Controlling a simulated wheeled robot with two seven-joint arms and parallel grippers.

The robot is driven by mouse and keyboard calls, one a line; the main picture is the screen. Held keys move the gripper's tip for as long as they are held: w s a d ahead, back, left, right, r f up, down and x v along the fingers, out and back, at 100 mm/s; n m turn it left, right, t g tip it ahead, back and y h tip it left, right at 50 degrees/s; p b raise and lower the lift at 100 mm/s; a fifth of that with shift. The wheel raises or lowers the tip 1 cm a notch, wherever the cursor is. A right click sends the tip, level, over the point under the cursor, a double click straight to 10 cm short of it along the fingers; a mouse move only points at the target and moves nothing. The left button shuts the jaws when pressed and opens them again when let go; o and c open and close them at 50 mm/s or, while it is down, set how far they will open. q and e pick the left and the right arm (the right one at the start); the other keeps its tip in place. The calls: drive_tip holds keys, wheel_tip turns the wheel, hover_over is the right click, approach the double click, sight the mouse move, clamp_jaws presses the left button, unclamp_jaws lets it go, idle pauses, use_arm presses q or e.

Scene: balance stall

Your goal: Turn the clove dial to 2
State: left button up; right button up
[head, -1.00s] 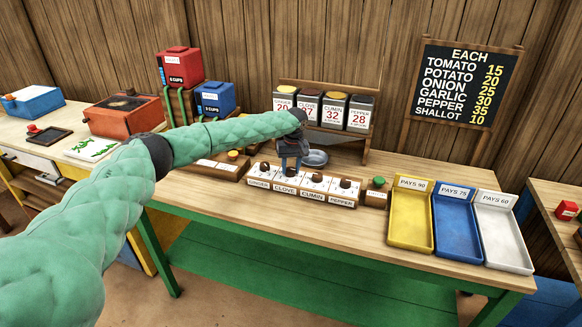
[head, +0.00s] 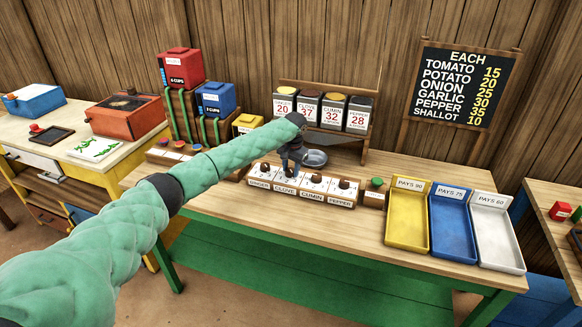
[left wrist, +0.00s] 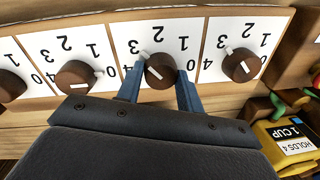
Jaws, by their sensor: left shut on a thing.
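The clove dial is a dark round knob (left wrist: 160,72) on a white plate with numbers, which appear upside down in the left wrist view. A white mark at its edge lies toward the 3; its exact reading is hard to tell. My left gripper (left wrist: 160,84) is shut on this knob, with one blue finger on each side. In the head view the left gripper (head: 291,168) reaches down to the dial row above the CLOVE label (head: 285,190) and partly hides the knob. My right gripper is out of view.
The ginger knob (left wrist: 241,65) and cumin knob (left wrist: 75,77) sit close on either side. A green button (head: 376,182) is right of the row. A metal bowl (head: 314,158) and spice bins (head: 333,113) stand behind. Yellow (head: 393,238), blue and white trays are at right.

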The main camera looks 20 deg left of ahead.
sight(291, 171)
use_arm(q)
drive_tip(key=m, duration=0.5)
drive_tip(key=shift+p, duration=0.3)
drive_tip(key=shift+m+t, duration=0.3)
drive_tip(key=shift+m, duration=1.2)
drive_tip(key=o, duration=1)
drive_tip(key=shift+r, duration=0.15)
drive_tip(key=shift+r+h, duration=0.25)
drive_tip(key=shift+h, duration=0.05)
drive_tip(key=r, duration=0.1)
drive_tip(key=r+b, duration=0.1)
drive_tip(key=r, duration=0.1)
drive_tip(key=r+b, duration=0.1)
drive_tip(key=r, duration=0.1)
drive_tip(key=shift+s+d+r, duration=0.1)
drive_tip(key=shift+s+r, duration=0.15)
drive_tip(key=shift+r+b, duration=0.4)
drive_tip(key=shift+r, duration=0.35)
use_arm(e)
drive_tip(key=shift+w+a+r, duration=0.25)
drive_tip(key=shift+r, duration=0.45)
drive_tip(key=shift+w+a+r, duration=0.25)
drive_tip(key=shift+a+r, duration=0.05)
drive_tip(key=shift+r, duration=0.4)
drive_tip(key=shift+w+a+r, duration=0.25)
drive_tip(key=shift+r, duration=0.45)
